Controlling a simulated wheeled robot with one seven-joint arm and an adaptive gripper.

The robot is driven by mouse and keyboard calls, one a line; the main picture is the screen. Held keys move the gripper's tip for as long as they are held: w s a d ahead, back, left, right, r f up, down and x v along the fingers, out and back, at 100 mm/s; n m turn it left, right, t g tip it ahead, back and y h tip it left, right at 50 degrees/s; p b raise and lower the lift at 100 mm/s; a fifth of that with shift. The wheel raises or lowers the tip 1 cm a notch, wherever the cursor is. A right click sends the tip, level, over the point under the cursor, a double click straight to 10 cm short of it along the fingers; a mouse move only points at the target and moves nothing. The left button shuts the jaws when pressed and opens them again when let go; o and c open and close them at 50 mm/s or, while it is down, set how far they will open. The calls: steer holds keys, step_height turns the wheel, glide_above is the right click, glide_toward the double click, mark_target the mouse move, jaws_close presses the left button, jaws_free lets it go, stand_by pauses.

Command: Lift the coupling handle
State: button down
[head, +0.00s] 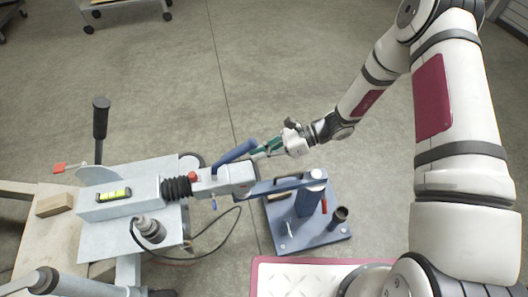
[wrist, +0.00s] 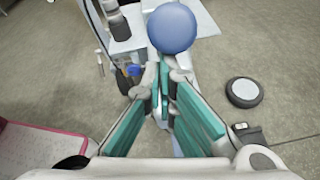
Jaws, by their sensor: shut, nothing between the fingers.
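The coupling handle (head: 234,152) is a blue bar on top of the grey coupling at the front of the trailer frame. It slants up to the right towards my gripper. Its rounded blue end (wrist: 172,28) shows large in the wrist view, just beyond my fingertips. My gripper (head: 262,152) has teal fingers and is shut and empty, close to the handle's free end. In the wrist view the fingertips (wrist: 164,90) are together, just below the blue end. I cannot tell whether they touch it. The coupling body (head: 225,181) is partly hidden by the handle.
A blue stand (head: 322,232) with a post and red lever stands right of the coupling. A black cable (head: 215,246) loops below it. A black-topped jack handle (head: 101,118) rises at the left. A round disc (wrist: 244,92) lies on the floor.

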steer(key=s+a+r+h+p, duration=0.1)
steer(key=a+r+h+p, duration=0.2)
steer(key=a+r+p, duration=0.1)
steer(key=shift+s+a+r+t+p, duration=0.2)
steer(key=shift+r+t+p, duration=0.3)
steer(key=shift+p, duration=0.4)
steer(key=shift+a+r, duration=0.15)
